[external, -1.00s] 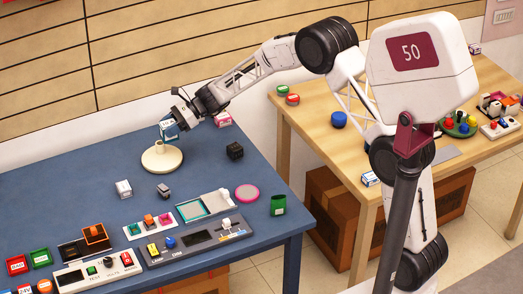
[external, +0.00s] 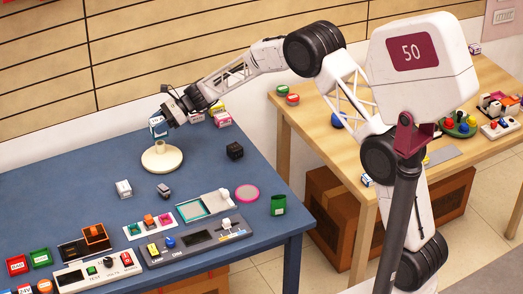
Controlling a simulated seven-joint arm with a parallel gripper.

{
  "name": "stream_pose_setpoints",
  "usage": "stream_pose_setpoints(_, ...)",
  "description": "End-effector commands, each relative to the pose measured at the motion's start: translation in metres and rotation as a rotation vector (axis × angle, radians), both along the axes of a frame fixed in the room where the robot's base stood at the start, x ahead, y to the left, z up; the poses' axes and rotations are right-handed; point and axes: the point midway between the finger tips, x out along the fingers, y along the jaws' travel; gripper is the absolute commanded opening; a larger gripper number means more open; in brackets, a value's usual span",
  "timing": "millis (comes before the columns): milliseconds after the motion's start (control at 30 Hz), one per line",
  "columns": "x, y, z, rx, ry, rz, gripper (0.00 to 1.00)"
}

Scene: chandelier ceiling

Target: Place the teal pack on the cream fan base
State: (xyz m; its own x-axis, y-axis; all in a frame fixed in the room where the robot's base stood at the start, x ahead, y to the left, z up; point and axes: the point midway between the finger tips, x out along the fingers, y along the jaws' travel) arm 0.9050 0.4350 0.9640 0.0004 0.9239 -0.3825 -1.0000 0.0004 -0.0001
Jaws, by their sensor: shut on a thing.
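The cream fan base (external: 162,161) is a round disc with a short upright post, standing at the back of the blue table. My gripper (external: 162,118) is above it, coming in from the upper right, and is shut on the teal pack (external: 157,127). The pack is a small white and teal box, held just above and slightly left of the post top. A small gap seems to show between pack and post. The fingertips are small and partly hidden by the wrist.
Pink and yellow packs (external: 221,118) lie behind my wrist. A white block (external: 124,188) and grey block (external: 163,190) lie in front. Panels and trays (external: 195,241) fill the table's front.

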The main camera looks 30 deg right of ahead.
Motion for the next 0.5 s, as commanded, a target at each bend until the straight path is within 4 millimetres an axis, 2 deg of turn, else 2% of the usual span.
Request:
stream_pose_setpoints(200, 0.0, 0.0, -0.023, -0.001, 0.001, 0.001, 0.23)
stream_pose_setpoints(500, 0.0, 0.0, -0.03, 0.0, 0.0, 0.0, 0.23)
